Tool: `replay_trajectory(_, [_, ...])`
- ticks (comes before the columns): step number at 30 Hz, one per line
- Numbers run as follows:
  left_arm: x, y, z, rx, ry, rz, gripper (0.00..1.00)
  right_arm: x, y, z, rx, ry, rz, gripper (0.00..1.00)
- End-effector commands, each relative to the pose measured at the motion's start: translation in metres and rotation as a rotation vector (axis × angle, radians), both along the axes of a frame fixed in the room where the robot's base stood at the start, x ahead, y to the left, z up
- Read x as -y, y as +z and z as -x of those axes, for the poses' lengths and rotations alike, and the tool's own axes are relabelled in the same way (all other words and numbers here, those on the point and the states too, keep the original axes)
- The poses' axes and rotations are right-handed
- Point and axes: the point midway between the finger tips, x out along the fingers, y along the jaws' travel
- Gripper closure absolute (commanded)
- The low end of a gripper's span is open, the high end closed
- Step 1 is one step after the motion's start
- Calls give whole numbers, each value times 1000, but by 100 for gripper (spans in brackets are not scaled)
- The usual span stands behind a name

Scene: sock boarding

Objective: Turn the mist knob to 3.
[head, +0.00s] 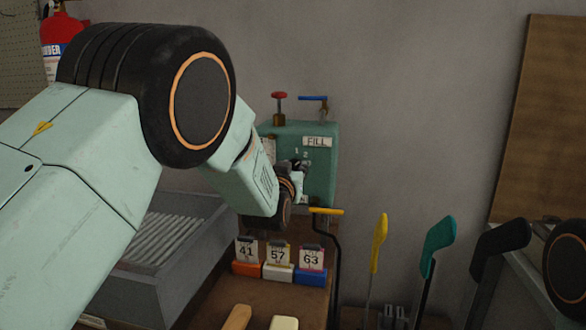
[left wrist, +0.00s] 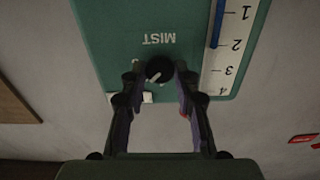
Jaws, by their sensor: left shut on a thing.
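The mist knob (left wrist: 159,70) is a small black dial with a white pointer mark, on a teal box (head: 321,165) fixed to the back wall. The upside-down word MIST shows beside it in the left wrist view, with the pointer slanting down and left there. My left gripper (left wrist: 160,76) is shut on the knob, one finger on each side. In the head view my left gripper (head: 298,176) reaches the box front and mostly hides the knob. Small numerals show just above it; which one the pointer faces I cannot tell. My right gripper is not in view.
The box carries a FILL label (head: 317,142), a red valve handle (head: 279,96) and a blue lever (head: 314,98) on top. A white scale (left wrist: 231,45) runs along it. Below are numbered cards (head: 279,255) on coloured blocks, a grey ribbed tray (head: 165,240) and several upright handles, including a yellow one (head: 379,240).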

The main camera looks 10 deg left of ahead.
Motion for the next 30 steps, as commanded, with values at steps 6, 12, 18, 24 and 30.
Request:
replay_trajectory(6, [0, 0, 0, -1, 0, -109, 100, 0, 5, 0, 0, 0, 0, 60])
replay_trajectory(12, [-1, 1, 0, -2, 1, -273, 100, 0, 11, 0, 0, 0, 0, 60])
replay_trajectory(18, [-1, 1, 0, -2, 2, -445, 100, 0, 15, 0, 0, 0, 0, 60])
replay_trajectory(24, [-2, 1, -1, -2, 2, -590, 100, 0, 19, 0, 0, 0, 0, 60])
replay_trajectory(30, [-2, 1, -1, -2, 3, -695, 100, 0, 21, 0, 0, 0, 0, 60])
